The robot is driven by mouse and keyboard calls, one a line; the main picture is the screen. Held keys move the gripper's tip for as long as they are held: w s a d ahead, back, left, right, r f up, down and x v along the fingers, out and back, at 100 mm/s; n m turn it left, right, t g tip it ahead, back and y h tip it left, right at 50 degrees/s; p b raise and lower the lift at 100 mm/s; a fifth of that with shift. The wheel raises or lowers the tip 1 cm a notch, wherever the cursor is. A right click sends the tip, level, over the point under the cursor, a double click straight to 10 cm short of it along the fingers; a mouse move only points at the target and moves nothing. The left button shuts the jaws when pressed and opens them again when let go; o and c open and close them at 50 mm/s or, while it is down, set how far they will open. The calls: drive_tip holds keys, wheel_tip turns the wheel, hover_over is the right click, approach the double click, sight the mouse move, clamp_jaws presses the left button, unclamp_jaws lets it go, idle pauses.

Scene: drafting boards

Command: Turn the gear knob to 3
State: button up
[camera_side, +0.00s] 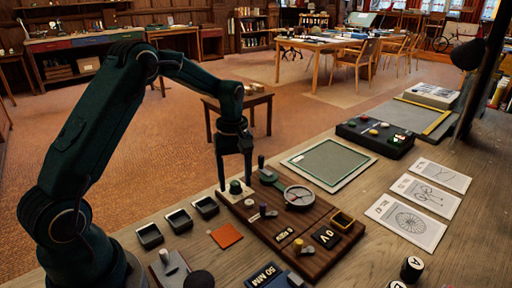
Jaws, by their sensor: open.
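A wooden control board (325,262) lies on the bench in the middle of the side view. At its back left corner, a dark green round knob (235,187) sits on a pale square plate. Its numbers are too small to read, so I cannot tell its setting or confirm that it is the gear knob. My gripper (235,184) points down with its fingers apart, one at each side of the green knob. Whether the fingers touch the knob cannot be told from this view.
A green lever (263,169) and a round dial (299,196) stand close right of my gripper. Small black trays (178,220) and an orange square (226,235) lie to the left. A green-edged board (329,163) and drawing cards (406,222) lie to the right.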

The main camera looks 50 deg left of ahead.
clamp_jaws()
drive_tip(key=shift+m, duration=0.4)
drive_tip(key=m, duration=0.4)
drive_tip(key=shift+m, duration=2.1)
unclamp_jaws()
